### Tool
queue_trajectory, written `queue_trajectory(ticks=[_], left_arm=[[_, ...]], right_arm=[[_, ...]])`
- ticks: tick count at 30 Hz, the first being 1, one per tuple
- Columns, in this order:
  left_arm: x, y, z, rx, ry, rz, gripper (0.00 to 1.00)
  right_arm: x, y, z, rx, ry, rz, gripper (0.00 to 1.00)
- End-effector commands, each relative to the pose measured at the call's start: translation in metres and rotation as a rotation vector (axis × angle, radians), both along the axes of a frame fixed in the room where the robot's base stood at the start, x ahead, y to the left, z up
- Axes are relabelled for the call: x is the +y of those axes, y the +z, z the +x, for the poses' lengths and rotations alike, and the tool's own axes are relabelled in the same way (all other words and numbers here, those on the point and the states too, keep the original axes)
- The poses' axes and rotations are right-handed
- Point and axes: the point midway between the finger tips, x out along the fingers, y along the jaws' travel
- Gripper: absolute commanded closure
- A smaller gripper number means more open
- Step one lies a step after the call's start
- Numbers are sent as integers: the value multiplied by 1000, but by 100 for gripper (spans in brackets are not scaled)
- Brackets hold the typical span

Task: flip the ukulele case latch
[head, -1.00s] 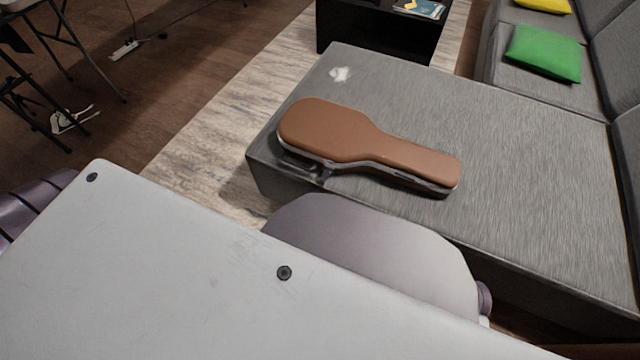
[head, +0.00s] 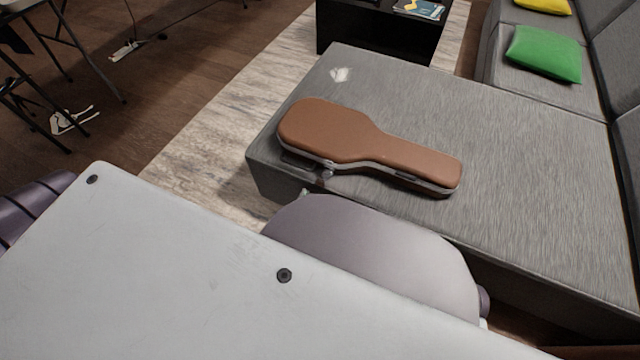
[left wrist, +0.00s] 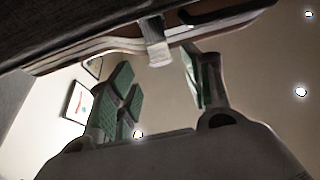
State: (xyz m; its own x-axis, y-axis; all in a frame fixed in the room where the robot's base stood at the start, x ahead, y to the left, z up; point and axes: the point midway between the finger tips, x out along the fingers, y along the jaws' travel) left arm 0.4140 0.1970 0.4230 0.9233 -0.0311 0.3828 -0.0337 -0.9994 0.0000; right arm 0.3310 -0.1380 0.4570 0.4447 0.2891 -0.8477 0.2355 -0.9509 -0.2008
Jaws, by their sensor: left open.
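The brown ukulele case (head: 345,135) lies flat and closed on the grey couch seat, its neck end toward the right. A small metal latch (head: 328,168) sits on its near side. In the left wrist view the case edge (left wrist: 95,47) crosses the top, and the latch (left wrist: 158,52) sticks out from it as a pale tab. My left gripper (left wrist: 160,95) is open, with its green-padded fingers on either side below the tab, apparently not touching it. In the head view only a small tip of my left gripper (head: 305,192) shows below the latch. My right gripper is out of view.
The grey couch seat (head: 520,180) has free room around the case. A green cushion (head: 545,53) lies at the back right. A black table (head: 380,32) stands behind. My own body hides much of the near side.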

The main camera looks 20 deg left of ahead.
Motion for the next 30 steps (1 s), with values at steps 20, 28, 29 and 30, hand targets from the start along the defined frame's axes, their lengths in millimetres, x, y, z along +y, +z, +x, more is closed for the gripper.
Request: queue_trajectory(ticks=[20, 28, 29, 30], left_arm=[[-2, 23, 56, 1, 0, 0, 50], [-2, 23, 56, 0, 0, 0, 53], [-2, 23, 56, 0, 0, 0, 56], [-2, 23, 56, 0, 0, 0, 62]], right_arm=[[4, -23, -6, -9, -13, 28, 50], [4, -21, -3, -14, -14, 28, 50], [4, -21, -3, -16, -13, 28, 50], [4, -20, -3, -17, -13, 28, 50]])
